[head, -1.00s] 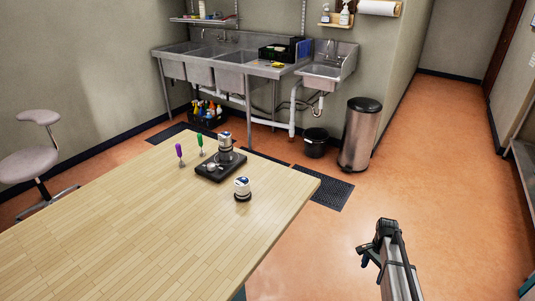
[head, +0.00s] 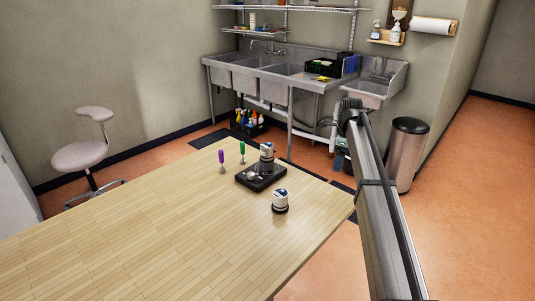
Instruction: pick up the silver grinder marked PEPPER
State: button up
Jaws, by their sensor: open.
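Two small silver-and-dark grinder-like items with white and blue labels show in the head view. One item (head: 267,158) stands upright at the back of a black tray (head: 248,183) on the wooden table. The other item (head: 280,201) stands upright on the bare table just in front of the tray. The lettering is too small to read, so I cannot tell which is marked PEPPER. My gripper (head: 337,136) is open, beyond the table's right corner and to the right of both items, apart from them. Its fingers are small and partly hidden by the wrist.
A purple-handled tool (head: 221,158) and a green-handled tool (head: 242,149) stand left of the tray. The wooden table (head: 150,235) is clear at front and left. A steel sink (head: 275,88), bin (head: 405,150) and stool (head: 80,155) are beyond it.

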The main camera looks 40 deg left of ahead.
jog(key=s+a+r+m, duration=0.2)
jog(key=s+a+r, duration=0.4)
jog(key=a, duration=0.4)
jog(key=m, duration=0.2)
send_near(268, 144)
jog(key=shift+y, duration=0.3)
jog(key=f, duration=0.8)
jog(key=a+f, duration=0.1)
jog(key=f, duration=0.4)
jog(key=shift+c, duration=0.3)
jog(key=shift+r, duration=0.1)
jog(key=c, duration=1.4)
